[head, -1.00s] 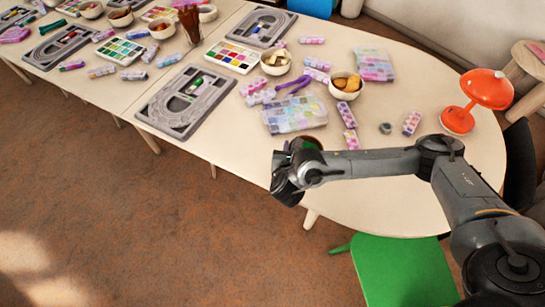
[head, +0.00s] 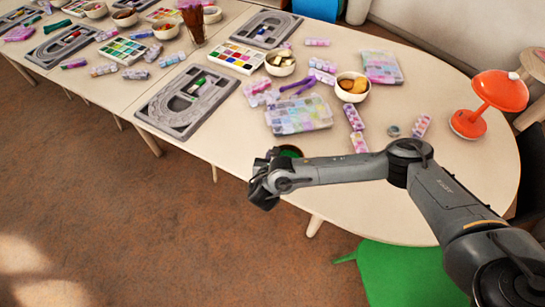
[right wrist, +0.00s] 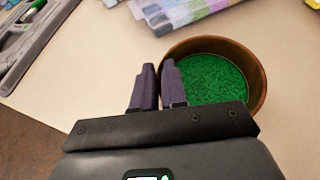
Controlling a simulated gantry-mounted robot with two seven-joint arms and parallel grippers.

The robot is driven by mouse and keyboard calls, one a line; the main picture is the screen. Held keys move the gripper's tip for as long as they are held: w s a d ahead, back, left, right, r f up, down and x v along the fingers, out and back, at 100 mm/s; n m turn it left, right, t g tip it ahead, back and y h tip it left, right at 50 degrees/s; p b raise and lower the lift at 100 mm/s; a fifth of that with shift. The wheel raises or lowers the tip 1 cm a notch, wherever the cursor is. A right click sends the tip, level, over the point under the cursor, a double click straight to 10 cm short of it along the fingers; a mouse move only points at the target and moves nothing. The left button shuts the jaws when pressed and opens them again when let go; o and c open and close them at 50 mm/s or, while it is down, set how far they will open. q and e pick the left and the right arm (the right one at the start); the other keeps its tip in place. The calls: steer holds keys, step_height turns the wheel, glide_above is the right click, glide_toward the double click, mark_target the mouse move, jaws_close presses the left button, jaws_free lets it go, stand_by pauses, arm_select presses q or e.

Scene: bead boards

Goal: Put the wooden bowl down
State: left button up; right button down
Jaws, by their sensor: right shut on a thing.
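The wooden bowl (right wrist: 259,92) is brown, round and filled with green beads. In the right wrist view it is right of centre, upright or nearly so. My right gripper (right wrist: 157,70) is shut on the left part of its rim. In the head view only a bit of the bowl (head: 291,149) shows behind my right gripper (head: 262,176), by the front edge of the table (head: 225,150). I cannot tell whether the bowl's base touches the table. My left gripper is not in view.
A clear bead box (head: 300,114) lies behind the bowl. A grey bead board (head: 187,100) lies to the left. An orange lamp (head: 500,91) stands at the right, and a green chair (head: 410,272) is in front. Bare tabletop lies between board and bead box.

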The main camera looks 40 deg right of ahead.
steer(key=shift+f, duration=0.15)
steer(key=c, duration=1.2)
jaws_free()
steer(key=shift+o, duration=0.2)
steer(key=shift+r, duration=0.3)
steer(key=p+v, duration=0.4)
steer(key=v, duration=0.8)
